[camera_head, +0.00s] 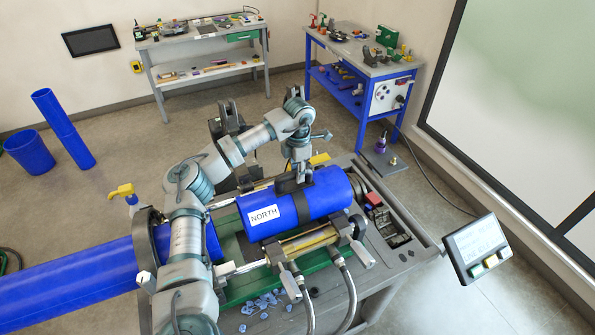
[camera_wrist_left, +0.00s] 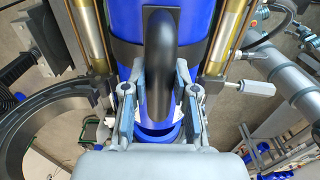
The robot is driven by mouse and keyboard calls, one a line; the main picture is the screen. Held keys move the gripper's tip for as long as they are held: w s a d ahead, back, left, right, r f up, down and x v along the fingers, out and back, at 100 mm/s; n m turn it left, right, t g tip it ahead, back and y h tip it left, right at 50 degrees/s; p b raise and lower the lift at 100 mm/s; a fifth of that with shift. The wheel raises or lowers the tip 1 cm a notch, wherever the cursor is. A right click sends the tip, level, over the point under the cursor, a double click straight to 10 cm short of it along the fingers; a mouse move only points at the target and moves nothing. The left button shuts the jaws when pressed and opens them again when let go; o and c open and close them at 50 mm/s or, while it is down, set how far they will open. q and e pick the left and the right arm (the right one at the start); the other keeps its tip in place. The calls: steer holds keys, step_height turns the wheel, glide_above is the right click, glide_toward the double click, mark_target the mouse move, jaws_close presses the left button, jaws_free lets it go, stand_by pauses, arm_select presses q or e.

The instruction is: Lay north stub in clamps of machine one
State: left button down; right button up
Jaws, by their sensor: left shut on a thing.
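The north stub (camera_head: 328,197) is a short blue pipe with a white NORTH label, a black strap and a black handle on top. It lies lengthwise over the bed of the fusion machine (camera_head: 230,250), and I cannot tell whether it rests in the clamps or hangs just above them. My left gripper (camera_head: 296,177) is above the stub and shut on its handle. In the left wrist view, the two fingers (camera_wrist_left: 160,105) stand either side of the black handle (camera_wrist_left: 160,65), with the blue stub behind it. The lower clamp halves under the stub are mostly hidden. My right gripper is not in view.
A long blue pipe (camera_head: 75,287) comes in from the left through a dark clamp ring (camera_head: 148,235). Hoses (camera_head: 350,285) hang at the machine's front. A control screen (camera_head: 477,245) stands at right. Blue shavings (camera_head: 265,302) lie below. Two workbenches stand at the back.

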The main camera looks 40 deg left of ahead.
arm_select(q)
steer(key=shift+a+f+b, duration=0.1)
steer(key=shift+f+b, duration=0.2)
steer(key=shift+f, duration=0.25)
steer(key=c, duration=1)
jaws_free()
steer(key=shift+o, duration=0.9)
step_height(320, 180, up, 12)
steer(key=shift+w+f, duration=0.1)
